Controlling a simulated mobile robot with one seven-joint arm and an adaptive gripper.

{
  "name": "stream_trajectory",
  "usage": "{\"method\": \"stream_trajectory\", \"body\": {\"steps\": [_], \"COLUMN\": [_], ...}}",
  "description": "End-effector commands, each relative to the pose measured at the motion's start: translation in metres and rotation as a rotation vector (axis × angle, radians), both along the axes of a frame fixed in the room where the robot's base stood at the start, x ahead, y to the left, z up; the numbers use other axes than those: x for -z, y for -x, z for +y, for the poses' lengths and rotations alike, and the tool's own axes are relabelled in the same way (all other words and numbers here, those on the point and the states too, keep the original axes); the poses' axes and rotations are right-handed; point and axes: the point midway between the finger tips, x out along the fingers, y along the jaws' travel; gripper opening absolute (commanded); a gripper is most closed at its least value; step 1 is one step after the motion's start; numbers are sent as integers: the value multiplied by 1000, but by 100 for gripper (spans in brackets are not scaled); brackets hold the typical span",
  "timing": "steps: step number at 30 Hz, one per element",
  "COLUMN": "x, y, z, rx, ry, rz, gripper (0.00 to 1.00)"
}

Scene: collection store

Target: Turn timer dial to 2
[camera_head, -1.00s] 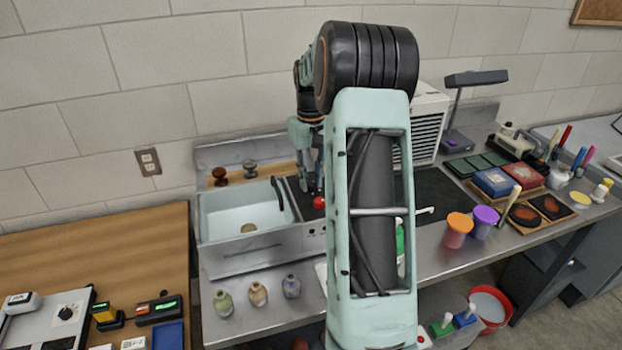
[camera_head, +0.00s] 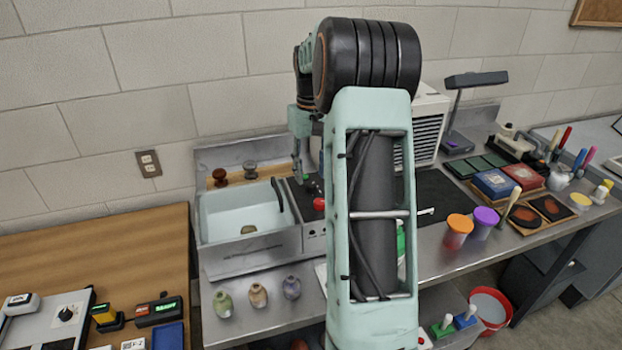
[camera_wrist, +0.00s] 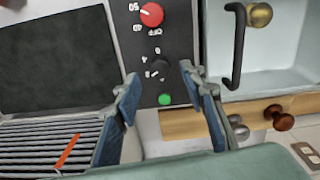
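A black control panel (camera_wrist: 150,35) fills the upper middle of the wrist view. It carries a red knob (camera_wrist: 151,14) with white markings, a small black dial (camera_wrist: 159,69) with small white numerals, and a green button (camera_wrist: 165,99). The numerals are too blurred to tell the dial's setting. My gripper (camera_wrist: 160,74) is open, with one blue-padded finger on each side of the black dial. I cannot tell whether either finger touches it. In the head view, the red knob (camera_head: 319,203) shows in front of my gripper (camera_head: 299,172), and my arm hides part of the panel.
Small jars (camera_head: 257,295) stand along the front counter. A vented white unit (camera_head: 430,125) is behind my arm. Another device with a dial (camera_head: 66,313) sits on the wooden table at left.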

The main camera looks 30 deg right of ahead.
Motion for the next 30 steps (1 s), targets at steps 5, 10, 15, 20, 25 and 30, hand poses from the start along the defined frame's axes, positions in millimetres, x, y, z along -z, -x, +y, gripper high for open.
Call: {"method": "stream_trajectory", "body": {"steps": [5, 10, 15, 20, 25, 30], "x": [-42, -71, -86, -89, -88, -88], "y": [-1, -1, 0, 0, 0, 0], "z": [-1, 0, 0, 0, 0, 0], "rx": [0, 0, 0, 0, 0, 0], "ry": [4, 2, 1, 0, 0, 1], "rz": [-5, -3, -2, -1, -1, -1], "gripper": [38, 38, 38, 38, 38, 38]}}
